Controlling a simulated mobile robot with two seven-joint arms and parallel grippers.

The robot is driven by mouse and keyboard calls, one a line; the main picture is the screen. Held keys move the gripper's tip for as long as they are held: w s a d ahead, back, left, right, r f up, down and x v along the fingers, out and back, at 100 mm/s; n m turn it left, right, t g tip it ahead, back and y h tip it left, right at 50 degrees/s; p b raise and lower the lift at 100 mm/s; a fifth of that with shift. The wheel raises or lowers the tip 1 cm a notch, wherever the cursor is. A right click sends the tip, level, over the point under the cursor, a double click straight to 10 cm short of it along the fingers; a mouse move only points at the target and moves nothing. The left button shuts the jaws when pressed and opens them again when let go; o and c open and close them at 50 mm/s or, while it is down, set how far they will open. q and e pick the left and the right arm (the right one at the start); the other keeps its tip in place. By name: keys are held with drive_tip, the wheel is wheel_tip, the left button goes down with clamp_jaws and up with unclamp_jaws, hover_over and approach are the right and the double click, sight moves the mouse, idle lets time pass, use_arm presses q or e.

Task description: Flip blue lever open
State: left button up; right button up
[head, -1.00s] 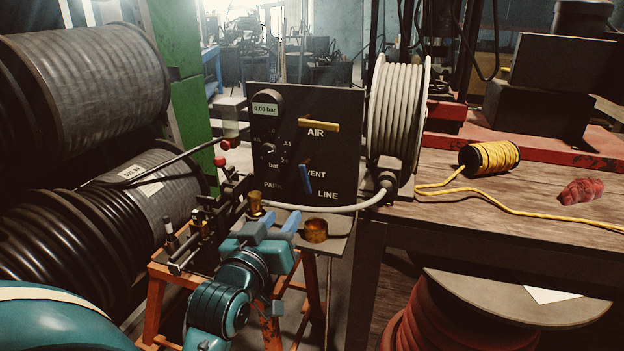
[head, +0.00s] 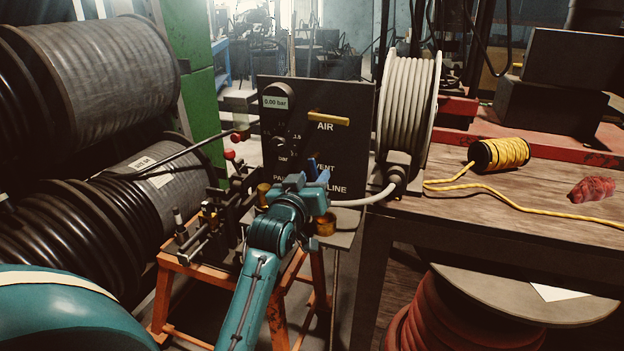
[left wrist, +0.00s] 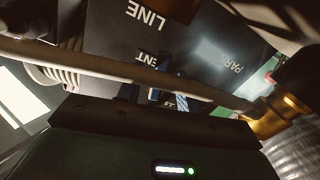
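The black panel (head: 345,105) stands upright behind the orange stand, with a gauge reading 0.00 bar. Its blue lever (head: 311,165) shows only as a short upper piece near VENT; my left gripper hides the rest. My left gripper (head: 308,179) is in front of the panel's lower part, its fingertips apart on either side of the lever's line; I cannot tell whether they touch it. In the left wrist view the panel (left wrist: 205,55) appears upside down, and small blue pieces show above the gripper body, lever and fingertip hard to tell apart. My right gripper is not in view.
A yellow handle (head: 328,118) sits by AIR. A pale hose (head: 365,201) runs below the panel to the hose reel (head: 408,105). Large cable drums (head: 95,75) crowd the left; a wooden bench (head: 480,215) stands right.

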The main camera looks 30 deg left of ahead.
use_arm(q)
drive_tip(key=shift+c, duration=0.3)
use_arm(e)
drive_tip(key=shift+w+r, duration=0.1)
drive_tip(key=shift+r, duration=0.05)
use_arm(q)
drive_tip(key=shift+c, duration=0.7)
clamp_jaws()
drive_tip(key=shift+a+r+m+p, duration=0.2)
drive_tip(key=shift+m+p, duration=0.3)
drive_tip(key=shift+p, duration=0.25)
drive_tip(key=shift+a+m+p, duration=0.15)
drive_tip(key=shift+m+p, duration=0.6)
drive_tip(key=shift+m, duration=0.05)
drive_tip(key=shift+f, duration=0.15)
drive_tip(key=shift+o, duration=1)
unclamp_jaws()
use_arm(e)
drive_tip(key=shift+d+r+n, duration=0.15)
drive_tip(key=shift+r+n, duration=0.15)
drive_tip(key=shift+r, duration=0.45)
